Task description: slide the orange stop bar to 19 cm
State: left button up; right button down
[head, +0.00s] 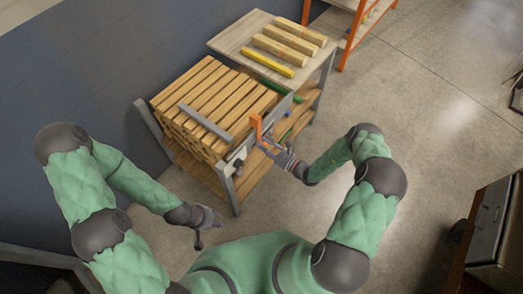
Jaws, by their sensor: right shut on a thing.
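The orange stop bar (256,127) stands up from the grey rail (282,108) along the near side of the rack of wooden bars. My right gripper (270,150) is shut on the lower part of the stop bar, at its near side. The gripper's fingers partly hide the place where they meet the bar. Scale marks on the rail are too small to read. My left gripper (208,236) is open and empty, low in front of the rack, apart from everything.
Squared wooden bars (205,85) fill the rack, with a grey crossbar (206,123) over them. A pale tabletop (230,43) behind holds several wood pieces and a yellow bar (269,64). An orange-framed shelf (352,38) stands behind.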

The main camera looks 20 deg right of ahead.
jog(key=shift+w+d+f, duration=0.1)
jog(key=shift+w+d, duration=0.45)
jog(key=shift+d, duration=0.2)
pick_arm(q)
jog(key=shift+f, duration=0.25)
pick_arm(e)
jog(key=c, duration=0.9)
grip_release()
jog(key=v, duration=1.2)
